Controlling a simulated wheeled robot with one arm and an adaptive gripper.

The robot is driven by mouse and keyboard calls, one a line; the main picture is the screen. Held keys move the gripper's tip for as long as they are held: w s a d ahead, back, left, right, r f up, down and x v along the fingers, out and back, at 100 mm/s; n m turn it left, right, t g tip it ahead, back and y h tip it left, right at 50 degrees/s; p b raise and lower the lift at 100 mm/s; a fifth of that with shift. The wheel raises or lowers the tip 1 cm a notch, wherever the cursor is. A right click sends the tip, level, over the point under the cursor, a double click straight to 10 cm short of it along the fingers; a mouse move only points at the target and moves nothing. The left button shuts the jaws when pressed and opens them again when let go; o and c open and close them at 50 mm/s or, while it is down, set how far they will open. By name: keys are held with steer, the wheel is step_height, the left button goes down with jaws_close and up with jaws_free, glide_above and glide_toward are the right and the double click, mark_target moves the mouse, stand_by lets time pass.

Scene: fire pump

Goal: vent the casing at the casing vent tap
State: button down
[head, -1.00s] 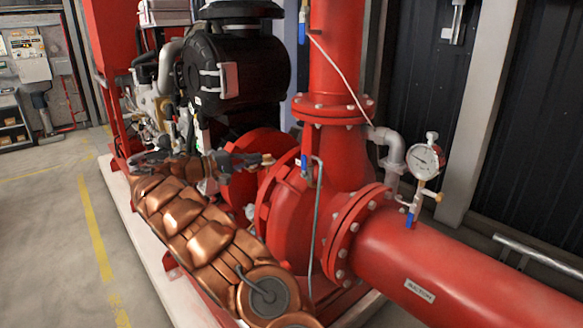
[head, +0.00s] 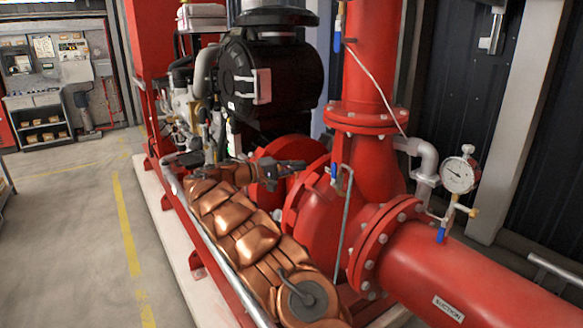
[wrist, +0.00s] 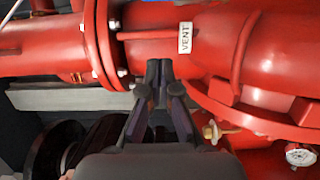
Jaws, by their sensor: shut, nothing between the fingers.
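The casing vent tap shows as a small blue lever (head: 334,172) on the red pump casing (head: 314,225) in the head view, with a thin grey pipe (head: 344,225) running down from it. In the wrist view a white VENT label (wrist: 185,38) is on the red casing, and a blue piece (wrist: 155,1) is cut off at the top edge. My gripper (head: 298,166) is left of the tap in the head view. In the wrist view its fingertips (wrist: 158,68) are together and empty, below and left of the label. Whether they touch the casing I cannot tell.
A suction pipe (head: 480,275) with a pressure gauge (head: 459,177) and another blue lever (head: 441,235) is to the right. The black-and-red engine (head: 265,80) stands behind my arm. A brass fitting (wrist: 211,131) is below right of my fingers. The floor (head: 70,240) at left is clear.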

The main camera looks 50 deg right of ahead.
mark_target(334, 174)
steer(key=s+d+p, duration=0.1)
steer(key=s+d, duration=0.2)
steer(key=s, duration=0.3)
steer(key=shift+s+d, duration=0.3)
steer(key=shift+d, duration=0.05)
stand_by(0.5)
steer(key=shift+s+f+b, duration=0.1)
steer(key=shift+s+b, duration=0.1)
steer(key=shift+b, duration=0.2)
